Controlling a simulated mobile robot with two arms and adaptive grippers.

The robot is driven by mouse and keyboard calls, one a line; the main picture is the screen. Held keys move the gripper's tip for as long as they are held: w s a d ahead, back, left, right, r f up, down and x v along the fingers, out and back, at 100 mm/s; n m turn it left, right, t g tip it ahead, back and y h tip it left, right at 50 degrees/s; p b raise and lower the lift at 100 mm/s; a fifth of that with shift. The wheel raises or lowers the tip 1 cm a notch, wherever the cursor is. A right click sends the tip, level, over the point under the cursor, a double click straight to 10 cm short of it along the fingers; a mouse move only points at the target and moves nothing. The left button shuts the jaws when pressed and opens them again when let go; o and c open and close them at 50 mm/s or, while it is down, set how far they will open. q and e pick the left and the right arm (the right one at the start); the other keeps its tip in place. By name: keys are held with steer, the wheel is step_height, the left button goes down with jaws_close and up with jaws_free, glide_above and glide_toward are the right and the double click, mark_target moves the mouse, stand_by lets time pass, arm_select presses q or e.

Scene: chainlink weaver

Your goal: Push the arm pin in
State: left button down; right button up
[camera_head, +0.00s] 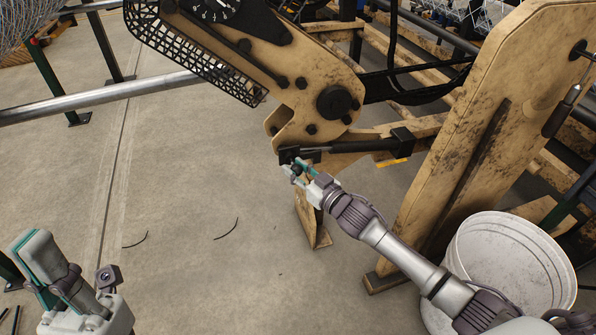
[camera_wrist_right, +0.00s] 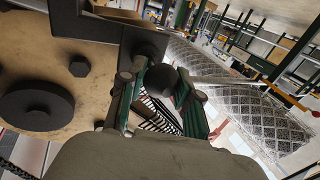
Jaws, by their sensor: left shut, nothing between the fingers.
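The arm pin shows in the right wrist view as a dark round end (camera_wrist_right: 163,80) between the fingers, at a black bracket on the tan machine arm. In the head view, my right gripper (camera_head: 296,171) is at the black bracket (camera_head: 289,154) below the arm's large bolt. Its green-lined fingers (camera_wrist_right: 161,92) lie close on both sides of the pin end and look shut on it. How deep the pin sits is hidden. My left gripper (camera_head: 38,252) is shut and empty at the lower left, far from the machine.
The tan machine arm (camera_head: 315,75) and a tall tan plate (camera_head: 470,130) stand close around my right arm. A white bucket (camera_head: 510,255) is at the lower right. A metal rail (camera_head: 110,93) crosses the upper left. The floor (camera_head: 180,190) between is mostly clear.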

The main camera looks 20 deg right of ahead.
steer(key=o, duration=0.5)
steer(key=shift+w, duration=0.25)
steer(key=shift+c, duration=0.2)
steer(key=shift+s, duration=0.25)
steer(key=v, duration=1.1)
steer(key=shift+s+d, duration=0.2)
steer(key=shift+s, duration=0.1)
steer(key=shift+r, duration=0.1)
